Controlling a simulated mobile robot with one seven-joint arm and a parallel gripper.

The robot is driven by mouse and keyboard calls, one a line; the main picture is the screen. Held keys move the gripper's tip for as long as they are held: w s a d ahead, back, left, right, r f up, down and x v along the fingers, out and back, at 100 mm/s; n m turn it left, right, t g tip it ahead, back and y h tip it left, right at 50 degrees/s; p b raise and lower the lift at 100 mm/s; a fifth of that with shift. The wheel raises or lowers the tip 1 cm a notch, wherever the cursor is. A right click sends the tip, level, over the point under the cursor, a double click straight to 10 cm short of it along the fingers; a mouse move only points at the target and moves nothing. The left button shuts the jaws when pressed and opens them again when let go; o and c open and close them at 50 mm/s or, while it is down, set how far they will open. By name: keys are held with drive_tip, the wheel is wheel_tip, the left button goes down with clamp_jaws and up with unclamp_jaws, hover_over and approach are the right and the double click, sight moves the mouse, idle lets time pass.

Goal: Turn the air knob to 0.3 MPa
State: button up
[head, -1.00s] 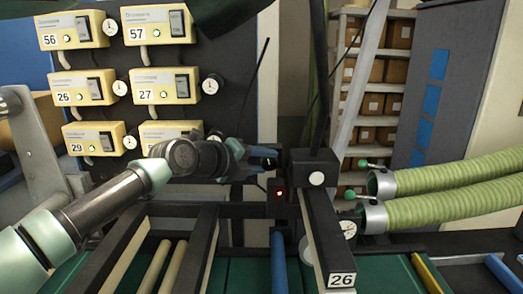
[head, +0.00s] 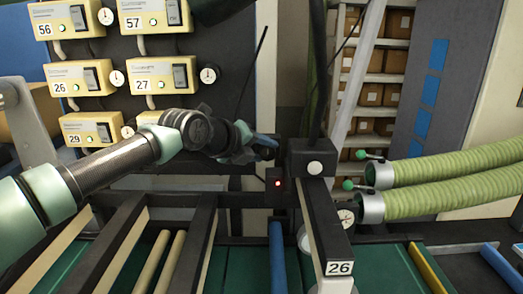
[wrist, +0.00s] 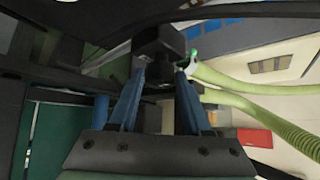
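My gripper (head: 270,148) is in the middle of the head view, just left of a black block (head: 308,158) with a white round face. In the wrist view its two blue fingers (wrist: 160,76) are spread apart, with a dark block (wrist: 158,48) beyond and between their tips. I see nothing held. A small round pressure gauge (head: 346,217) sits right of the black post; its reading is too small to tell. I cannot make out for certain which part is the air knob; it may be hidden or dark against the block.
Two green hoses (head: 450,175) with grey collars and green-tipped levers come in from the right. A black post labelled 26 (head: 322,222) stands in front. A panel of yellow numbered units with gauges (head: 155,75) is at the left. A small box shows a red light (head: 277,182).

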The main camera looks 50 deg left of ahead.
drive_tip(key=o, duration=0.4)
drive_tip(key=shift+s+d+r+b, duration=0.1)
drive_tip(key=shift+s+r+b, duration=0.05)
drive_tip(key=shift+s+b, duration=0.4)
drive_tip(key=b+v, duration=0.5)
drive_tip(key=v, duration=0.6)
drive_tip(key=shift+s+d+r+b, duration=0.1)
drive_tip(key=shift+s+r+b, duration=0.15)
drive_tip(key=shift+r+b, duration=0.15)
drive_tip(key=shift+f, duration=0.15)
